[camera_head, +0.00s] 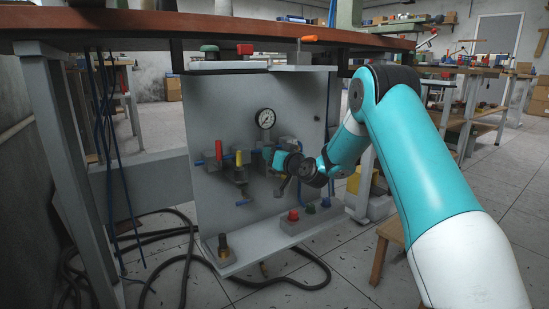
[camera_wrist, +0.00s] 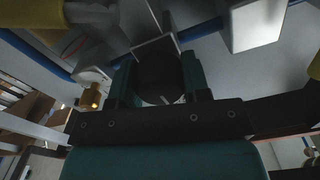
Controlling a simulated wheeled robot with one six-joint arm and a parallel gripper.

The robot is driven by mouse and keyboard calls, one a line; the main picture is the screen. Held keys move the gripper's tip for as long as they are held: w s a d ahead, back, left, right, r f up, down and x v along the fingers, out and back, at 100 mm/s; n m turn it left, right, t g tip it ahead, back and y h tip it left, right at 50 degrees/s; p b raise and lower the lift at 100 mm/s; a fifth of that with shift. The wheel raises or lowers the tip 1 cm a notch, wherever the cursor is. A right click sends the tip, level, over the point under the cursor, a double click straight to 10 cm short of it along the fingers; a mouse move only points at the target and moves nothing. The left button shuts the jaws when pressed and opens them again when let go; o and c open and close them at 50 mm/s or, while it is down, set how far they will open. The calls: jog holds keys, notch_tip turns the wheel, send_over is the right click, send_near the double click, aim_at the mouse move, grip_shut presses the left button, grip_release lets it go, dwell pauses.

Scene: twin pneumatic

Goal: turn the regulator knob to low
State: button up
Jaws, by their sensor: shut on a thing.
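The regulator knob (camera_wrist: 158,76) is a dark round knob in the wrist view, between the two fingers of my gripper (camera_wrist: 160,88). The fingers are shut on its sides. A small pale mark shows near its lower edge, but its setting cannot be read. In the head view my gripper (camera_head: 275,160) reaches the fittings on the grey panel (camera_head: 225,105) from the right, just below the round pressure gauge (camera_head: 265,118). The knob is hidden there behind my gripper. The gauge needle is too small to read.
Red (camera_head: 219,156) and yellow (camera_head: 239,158) handles stand left of my gripper. A button box (camera_head: 312,218) sits on the panel's base below. The table top (camera_head: 200,27) overhangs the panel. Black hoses (camera_head: 185,255) lie on the floor. A brass fitting (camera_wrist: 92,96) is close by my gripper.

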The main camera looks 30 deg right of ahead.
jog(key=shift+f, duration=0.1)
jog(key=o, duration=0.9)
jog(key=s, duration=0.5)
jog(key=s+b, duration=0.1)
jog(key=s, duration=1.1)
jog(key=shift+s+d+b, duration=0.25)
jog(key=shift+d+b, duration=0.05)
jog(key=shift+b, duration=0.05)
